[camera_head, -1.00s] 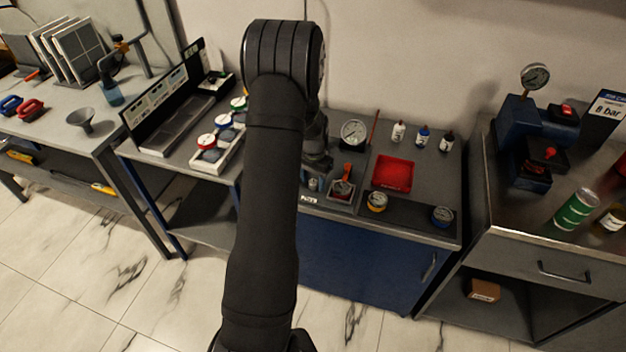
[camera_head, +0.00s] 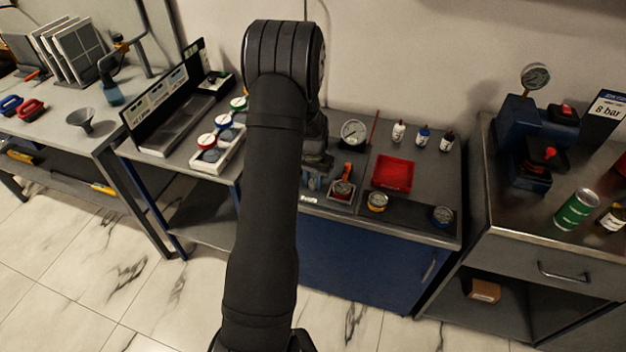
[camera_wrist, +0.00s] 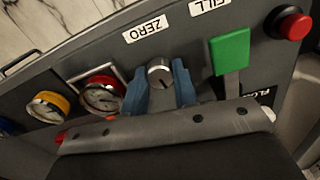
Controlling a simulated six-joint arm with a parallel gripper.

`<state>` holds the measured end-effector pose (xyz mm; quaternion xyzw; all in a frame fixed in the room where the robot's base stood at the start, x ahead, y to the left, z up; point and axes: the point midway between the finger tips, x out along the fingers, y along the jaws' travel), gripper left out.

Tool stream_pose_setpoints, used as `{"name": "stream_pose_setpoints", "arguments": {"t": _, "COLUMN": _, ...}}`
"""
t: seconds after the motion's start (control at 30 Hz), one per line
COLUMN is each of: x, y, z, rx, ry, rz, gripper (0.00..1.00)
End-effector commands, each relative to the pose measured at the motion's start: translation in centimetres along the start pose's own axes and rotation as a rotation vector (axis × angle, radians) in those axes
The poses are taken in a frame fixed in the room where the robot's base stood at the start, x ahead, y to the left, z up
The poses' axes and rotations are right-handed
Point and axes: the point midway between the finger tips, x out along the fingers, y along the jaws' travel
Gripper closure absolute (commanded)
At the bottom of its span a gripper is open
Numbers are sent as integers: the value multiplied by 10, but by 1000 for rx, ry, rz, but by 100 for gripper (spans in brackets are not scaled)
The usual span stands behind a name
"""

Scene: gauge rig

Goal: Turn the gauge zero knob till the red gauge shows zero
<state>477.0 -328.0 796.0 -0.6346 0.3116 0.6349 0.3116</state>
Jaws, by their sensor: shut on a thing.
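The zero knob (camera_wrist: 160,72), a grey round knob with a dark mark on its top, sits beside the ZERO label (camera_wrist: 145,28) in the wrist view. My gripper (camera_wrist: 161,80) is shut on it, with one blue finger on each side. The red gauge (camera_wrist: 103,97) sits in a square holder just left of my gripper; its needle is too small to read. In the head view the red gauge (camera_head: 342,189) is at the bench front, and my gripper (camera_head: 314,182) is partly hidden behind my arm. The knob is hidden there.
A green lever (camera_wrist: 230,50) by the FILL label and a red button (camera_wrist: 294,25) are right of the knob. A yellow-rimmed gauge (camera_wrist: 48,106) is further left. In the head view a red tray (camera_head: 393,173) and a large dial (camera_head: 353,132) stand behind.

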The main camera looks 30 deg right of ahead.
Motion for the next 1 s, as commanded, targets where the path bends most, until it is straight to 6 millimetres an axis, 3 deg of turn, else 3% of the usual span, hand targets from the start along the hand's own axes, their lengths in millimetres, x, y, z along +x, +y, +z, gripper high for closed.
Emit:
{"name": "stream_pose_setpoints", "arguments": {"t": 0.5, "x": 0, "y": 0, "z": -1, "rx": -318, "ry": 2, "rz": 0, "gripper": 96}}
{"name": "stream_pose_setpoints", "arguments": {"t": 1.0, "x": 0, "y": 0, "z": -1, "rx": -391, "ry": 3, "rz": 0, "gripper": 96}}
